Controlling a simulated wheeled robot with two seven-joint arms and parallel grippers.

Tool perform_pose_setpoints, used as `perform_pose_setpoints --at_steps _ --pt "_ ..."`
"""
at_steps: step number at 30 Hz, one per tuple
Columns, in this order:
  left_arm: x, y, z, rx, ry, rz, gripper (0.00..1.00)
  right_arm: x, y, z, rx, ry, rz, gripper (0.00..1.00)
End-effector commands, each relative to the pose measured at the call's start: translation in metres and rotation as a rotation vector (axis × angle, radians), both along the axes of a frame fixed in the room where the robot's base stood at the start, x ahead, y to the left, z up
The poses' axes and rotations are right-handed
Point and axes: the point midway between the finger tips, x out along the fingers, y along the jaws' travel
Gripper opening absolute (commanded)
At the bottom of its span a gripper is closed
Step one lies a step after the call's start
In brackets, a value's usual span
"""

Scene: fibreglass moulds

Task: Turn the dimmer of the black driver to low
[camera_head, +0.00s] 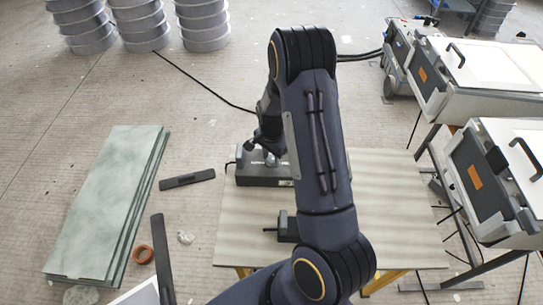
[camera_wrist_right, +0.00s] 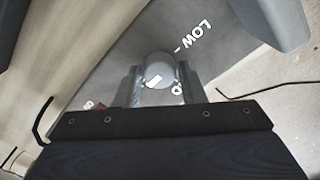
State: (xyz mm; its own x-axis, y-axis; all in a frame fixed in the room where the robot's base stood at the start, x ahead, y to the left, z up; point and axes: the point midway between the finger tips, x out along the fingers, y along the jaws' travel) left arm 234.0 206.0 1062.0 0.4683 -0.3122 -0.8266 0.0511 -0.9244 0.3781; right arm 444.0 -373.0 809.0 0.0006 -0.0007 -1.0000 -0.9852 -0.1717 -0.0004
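The black driver (camera_head: 262,181) is a dark box with white lettering on the table's far left part; its top shows grey in the wrist view. Its round light grey dimmer knob (camera_wrist_right: 158,68) has a white mark that points down and left in the wrist view. The word LOW (camera_wrist_right: 194,37) stands up and right of the knob. My right gripper (camera_wrist_right: 162,88) has one finger on each side of the knob, very close to it. Whether both fingers press on it I cannot tell. In the head view my right gripper (camera_head: 262,143) is over the driver, partly hidden. My left gripper is not in view.
A smaller black box (camera_head: 286,228) sits nearer on the table (camera_head: 392,205), partly behind my right arm. Pale green boards (camera_head: 105,205) and a dark flat bar (camera_head: 187,179) lie on the floor to the left. Grey-and-black machines (camera_head: 495,165) stand at the right.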

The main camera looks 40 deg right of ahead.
Motion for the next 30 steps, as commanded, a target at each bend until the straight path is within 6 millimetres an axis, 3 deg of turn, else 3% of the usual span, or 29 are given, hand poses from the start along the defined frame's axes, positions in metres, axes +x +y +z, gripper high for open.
perform_pose_setpoints --at_steps 1,6,17,30 --pt "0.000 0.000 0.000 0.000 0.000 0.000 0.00 0.000 0.000 0.000 0.000 0.000 0.000 0.30" --pt "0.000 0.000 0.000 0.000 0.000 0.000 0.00 0.000 0.000 0.000 0.000 0.000 0.000 0.09" --pt "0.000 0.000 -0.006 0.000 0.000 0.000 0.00 0.000 0.000 -0.001 0.000 -0.001 0.068 0.09" --pt "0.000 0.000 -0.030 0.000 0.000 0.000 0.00 0.000 0.000 -0.002 0.000 -0.002 0.422 0.09"
